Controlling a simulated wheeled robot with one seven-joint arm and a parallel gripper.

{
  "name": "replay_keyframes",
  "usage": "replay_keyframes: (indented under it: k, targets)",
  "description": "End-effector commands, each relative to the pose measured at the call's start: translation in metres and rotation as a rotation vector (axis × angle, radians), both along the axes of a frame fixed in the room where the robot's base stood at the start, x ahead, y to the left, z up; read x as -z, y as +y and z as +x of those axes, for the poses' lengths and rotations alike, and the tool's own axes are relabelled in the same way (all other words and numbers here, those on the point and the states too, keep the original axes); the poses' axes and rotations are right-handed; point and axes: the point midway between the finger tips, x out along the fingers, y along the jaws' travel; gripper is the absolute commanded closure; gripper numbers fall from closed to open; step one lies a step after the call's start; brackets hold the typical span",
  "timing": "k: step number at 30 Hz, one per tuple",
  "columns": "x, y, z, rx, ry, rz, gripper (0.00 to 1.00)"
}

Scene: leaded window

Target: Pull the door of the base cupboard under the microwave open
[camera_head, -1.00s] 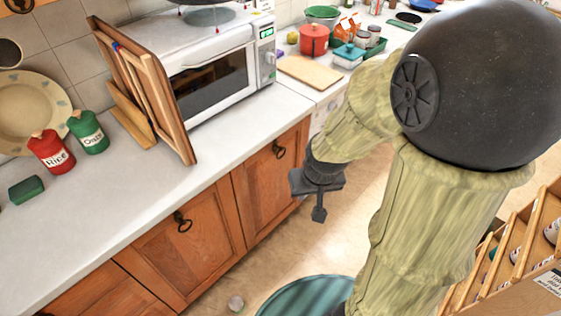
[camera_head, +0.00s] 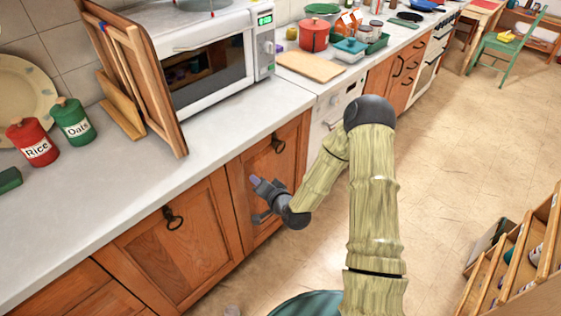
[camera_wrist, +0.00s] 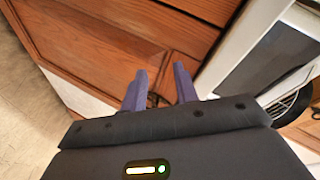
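The wooden base cupboard door (camera_head: 262,172) under the microwave (camera_head: 205,70) is closed. Its dark ring handle (camera_head: 278,144) hangs near the door's upper right. My gripper (camera_head: 257,198) is in front of this door, below and left of the handle in the head view, with its fingers apart. In the wrist view my gripper (camera_wrist: 160,88) is open, its two fingers pointing at the wooden door (camera_wrist: 90,45). A small dark part, apparently the handle (camera_wrist: 152,100), shows between the fingers, mostly hidden. I see no grip on it.
A neighbouring cupboard door (camera_head: 175,240) with its own ring handle (camera_head: 172,217) is to the left. A white appliance (camera_head: 335,110) adjoins on the right. A teal round object (camera_head: 310,304) and a wooden rack (camera_head: 515,260) stand nearby. The floor (camera_head: 450,150) on the right is open.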

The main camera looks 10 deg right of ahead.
Motion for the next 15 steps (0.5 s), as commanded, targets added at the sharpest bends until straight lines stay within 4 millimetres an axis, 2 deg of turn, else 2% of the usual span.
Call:
replay_keyframes:
  k: [1, 7, 15]
  targets:
    - [0.017, -0.001, 0.003, 0.044, -0.023, 0.072, 0.70]
    - [0.043, -0.015, 0.010, 0.245, -0.156, 0.371, 0.70]
    - [0.073, -0.056, 0.000, 0.539, -0.336, 0.703, 0.70]
